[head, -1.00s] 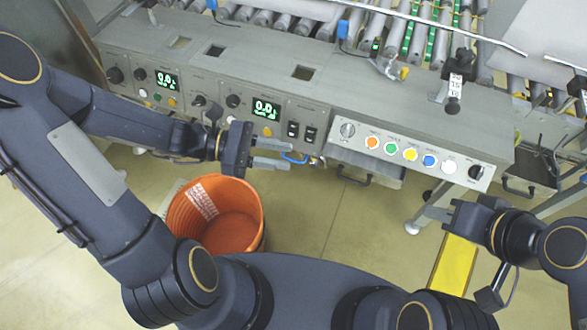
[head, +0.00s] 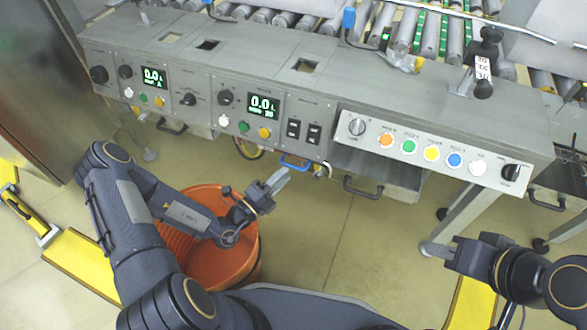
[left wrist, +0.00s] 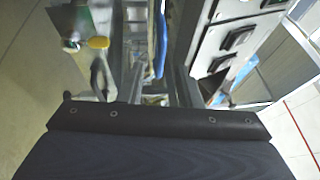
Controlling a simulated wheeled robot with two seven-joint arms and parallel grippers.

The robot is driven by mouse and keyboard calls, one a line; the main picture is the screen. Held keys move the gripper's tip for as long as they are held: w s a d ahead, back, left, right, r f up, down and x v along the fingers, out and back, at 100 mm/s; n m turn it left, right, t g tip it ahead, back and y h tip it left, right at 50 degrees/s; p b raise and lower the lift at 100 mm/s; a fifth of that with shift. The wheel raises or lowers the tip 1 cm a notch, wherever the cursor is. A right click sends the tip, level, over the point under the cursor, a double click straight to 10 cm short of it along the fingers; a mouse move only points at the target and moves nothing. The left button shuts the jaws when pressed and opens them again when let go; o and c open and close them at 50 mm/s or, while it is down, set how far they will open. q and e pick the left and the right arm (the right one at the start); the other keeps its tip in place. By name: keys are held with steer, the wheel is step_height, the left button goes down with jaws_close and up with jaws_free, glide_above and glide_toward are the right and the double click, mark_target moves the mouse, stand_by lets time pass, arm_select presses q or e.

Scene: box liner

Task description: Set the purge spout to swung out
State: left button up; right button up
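No part is clearly readable as the purge spout. Under the grey console front are a blue bar-like part (head: 295,162) and, left of it, a curved dark and yellowish tube (head: 248,150). My left gripper (head: 278,181) is below the console, just under and in front of the blue part, above the orange bin's right rim. In the left wrist view its two grey fingers (left wrist: 160,85) stand apart, with the blue part (left wrist: 158,42) showing beyond the gap; contact is not visible. My right gripper (head: 447,250) is at the right, away from the console; its finger opening is unclear.
The orange bin (head: 250,262) stands on the floor below my left forearm. The console (head: 215,75) carries displays, knobs and switches, with a coloured button strip (head: 432,152) at right. A dark drawer handle (head: 362,188) sticks out below. Floor between bin and right table leg is clear.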

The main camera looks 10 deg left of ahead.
mark_target(294, 166)
arm_select(q)
steer(key=b+x, duration=0.1)
steer(key=x, duration=0.4)
jaws_close()
